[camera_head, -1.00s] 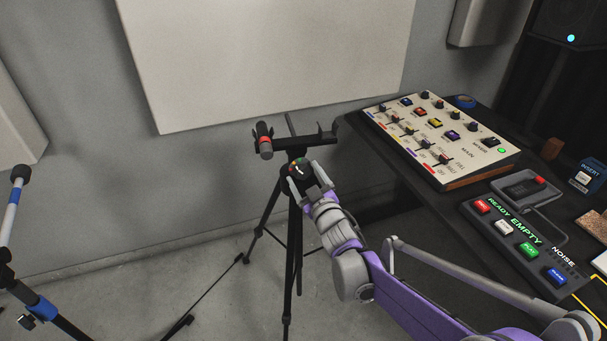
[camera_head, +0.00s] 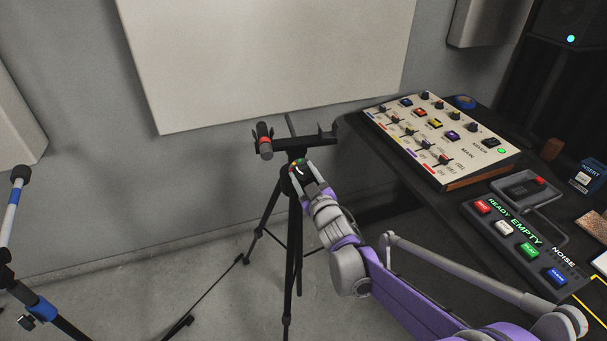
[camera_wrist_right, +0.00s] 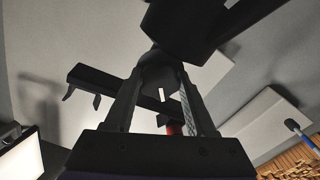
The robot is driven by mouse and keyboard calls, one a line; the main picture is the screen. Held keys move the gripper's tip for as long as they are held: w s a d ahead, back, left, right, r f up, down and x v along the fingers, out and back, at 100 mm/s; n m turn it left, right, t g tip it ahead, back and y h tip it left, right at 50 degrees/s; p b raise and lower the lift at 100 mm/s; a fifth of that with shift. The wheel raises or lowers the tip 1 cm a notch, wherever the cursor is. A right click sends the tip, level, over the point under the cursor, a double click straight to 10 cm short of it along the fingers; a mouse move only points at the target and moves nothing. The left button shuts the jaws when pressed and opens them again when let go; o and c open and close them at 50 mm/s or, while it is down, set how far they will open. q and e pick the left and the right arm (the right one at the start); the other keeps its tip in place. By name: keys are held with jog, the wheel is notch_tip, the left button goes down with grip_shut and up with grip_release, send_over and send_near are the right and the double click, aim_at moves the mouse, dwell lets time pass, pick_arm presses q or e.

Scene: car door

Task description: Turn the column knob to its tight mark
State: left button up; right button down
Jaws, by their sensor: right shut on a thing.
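The column knob (camera_head: 297,169) is a dark round knob with small coloured marks and a pale line on its face. It sits on the black tripod stand (camera_head: 289,232), below the top bar. My right gripper (camera_head: 303,175) is shut on the knob, with one finger on each side. In the right wrist view, the gripper's two fingers (camera_wrist_right: 160,88) reach up to the dark round knob (camera_wrist_right: 158,70). The knob's tight mark is too small to pick out. My left gripper is not in view.
A black cylinder with a red band (camera_head: 265,142) lies in a holder on the stand's bar. A desk at right carries a mixer panel (camera_head: 440,140) and a button box (camera_head: 515,240). A microphone stand (camera_head: 12,210) is at far left. Floor between is mostly clear.

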jog(key=m+b, duration=0.2)
jog(key=m, duration=0.2)
jog(key=shift+f, duration=0.15)
jog(key=shift+m+b, duration=1)
jog(key=shift+m, duration=0.9)
jog(key=shift+c, duration=1.1)
grip_release()
jog(key=v, duration=1.1)
jog(key=shift+p, duration=0.4)
